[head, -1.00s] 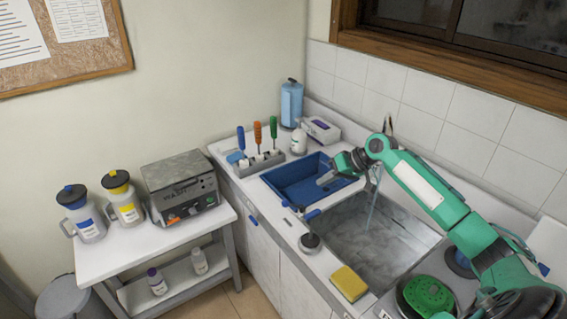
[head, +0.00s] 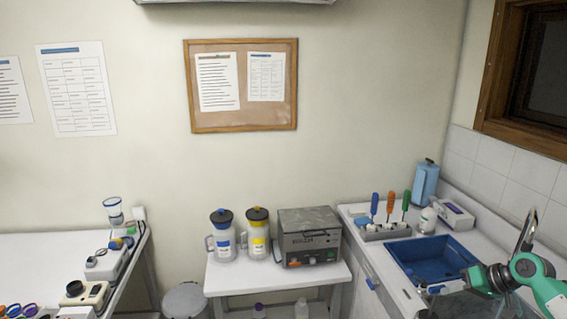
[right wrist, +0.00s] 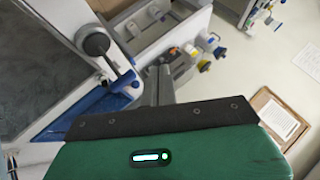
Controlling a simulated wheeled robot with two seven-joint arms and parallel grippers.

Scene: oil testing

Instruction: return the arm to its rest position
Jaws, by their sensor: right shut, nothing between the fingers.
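My right arm reaches in from the lower right of the head view. Its right gripper (head: 436,289) is shut and empty, just in front of the blue basin (head: 437,258) beside the sink. The grey fingers also show pressed together in the right wrist view (right wrist: 158,86), in front of the green wrist housing. My left gripper is not in view.
A screwdriver rack (head: 386,232), a white bottle (head: 427,221) and a blue roll (head: 424,184) stand behind the basin. A grey tap (head: 526,231) rises close to my right arm. A grey box (head: 309,237) and two jugs stand on a small table.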

